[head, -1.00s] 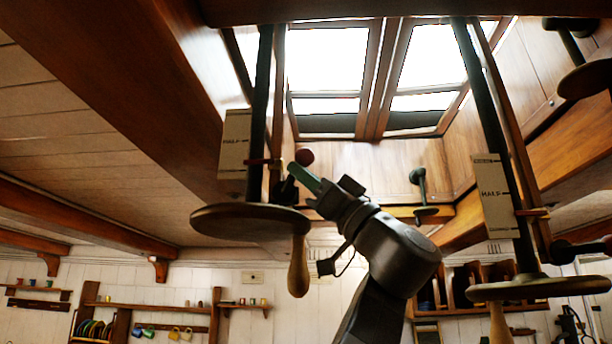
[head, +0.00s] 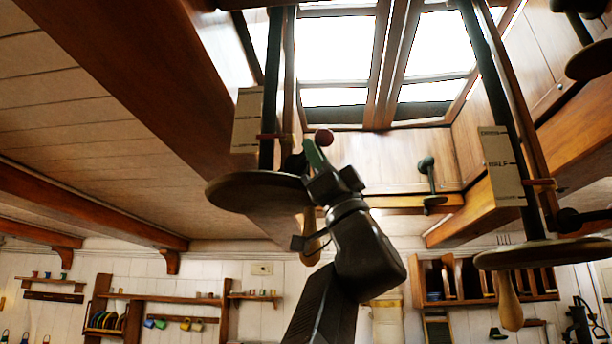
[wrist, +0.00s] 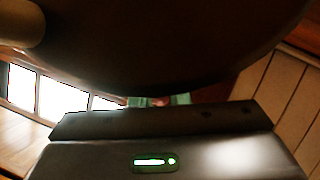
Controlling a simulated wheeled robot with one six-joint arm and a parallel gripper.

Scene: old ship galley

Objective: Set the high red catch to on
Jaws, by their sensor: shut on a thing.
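The red catch shows in the head view as a red ball knob (head: 324,137) beside the left dark post, above a round wooden disc (head: 258,190). My gripper (head: 313,155) reaches up from below with its green fingers against the knob's lower left side. In the wrist view, my gripper (wrist: 160,101) shows only its green fingertips, with a small reddish bit of the catch (wrist: 161,102) between them. The jaws are shut on the catch. The fingers and a dark part behind them hide the catch's arm, and its setting cannot be read.
A pale scale board (head: 248,120) stands left of the post. A similar post with a board marked HALF (head: 502,165) and a disc (head: 545,254) is on the right. A wooden handle (head: 310,238) hangs near my arm. A skylight (head: 335,50) is overhead.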

